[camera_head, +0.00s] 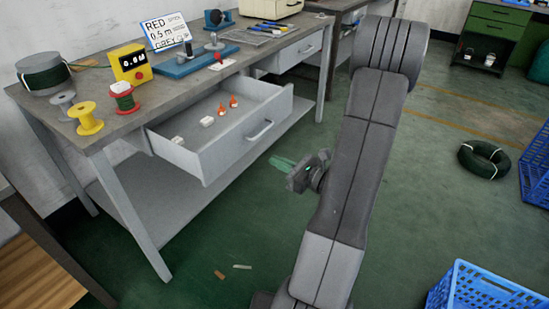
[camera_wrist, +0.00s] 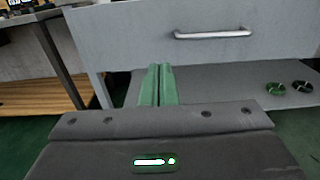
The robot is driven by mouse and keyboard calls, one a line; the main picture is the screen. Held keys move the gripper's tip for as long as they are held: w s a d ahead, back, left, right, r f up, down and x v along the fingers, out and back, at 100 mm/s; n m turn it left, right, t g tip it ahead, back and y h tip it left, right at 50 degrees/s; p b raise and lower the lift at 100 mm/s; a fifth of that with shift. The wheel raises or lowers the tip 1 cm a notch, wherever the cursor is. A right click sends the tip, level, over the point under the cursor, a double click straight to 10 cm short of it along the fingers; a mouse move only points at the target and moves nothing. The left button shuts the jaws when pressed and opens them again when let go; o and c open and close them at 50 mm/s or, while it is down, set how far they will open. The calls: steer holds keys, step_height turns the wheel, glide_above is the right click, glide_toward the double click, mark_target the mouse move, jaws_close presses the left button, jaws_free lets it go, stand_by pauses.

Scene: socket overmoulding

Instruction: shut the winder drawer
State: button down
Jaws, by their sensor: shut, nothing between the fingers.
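The winder drawer (camera_head: 211,160) is a grey drawer pulled out from under the workbench. Its front panel carries a bar handle (camera_head: 260,131). Inside lie a few small white and orange parts. In the wrist view the drawer front (camera_wrist: 120,45) fills the top, with its handle (camera_wrist: 212,33) right of centre. My gripper (camera_head: 276,159) is shut and empty, in front of the drawer and apart from it in the head view. In the wrist view its green fingers (camera_wrist: 159,70) point at the lower part of the front, left of and below the handle.
The workbench top (camera_head: 130,120) holds spools, a yellow counter (camera_head: 130,64), a sign and a blue tool. A second drawer (camera_head: 292,51) is farther along. A lower shelf (camera_head: 175,195) runs beneath. Blue crates (camera_head: 482,290) and a green coil (camera_head: 484,160) are at right. Floor before the drawer is mostly clear.

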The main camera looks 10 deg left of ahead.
mark_target(237, 144)
steer(key=b+x, duration=0.1)
steer(key=x, duration=1.1)
steer(key=shift+b, duration=0.4)
steer(key=shift+a, duration=0.1)
steer(key=b+x, duration=0.1)
steer(key=x, duration=2.1)
steer(key=shift+a+f, duration=0.2)
steer(key=shift+a, duration=0.1)
steer(key=shift+w+a, duration=0.2)
steer(key=shift+a, duration=0.1)
steer(key=shift+a+r, duration=0.15)
steer(key=shift+r, duration=0.05)
steer(key=shift+w+r, duration=0.1)
steer(key=shift+r, duration=0.05)
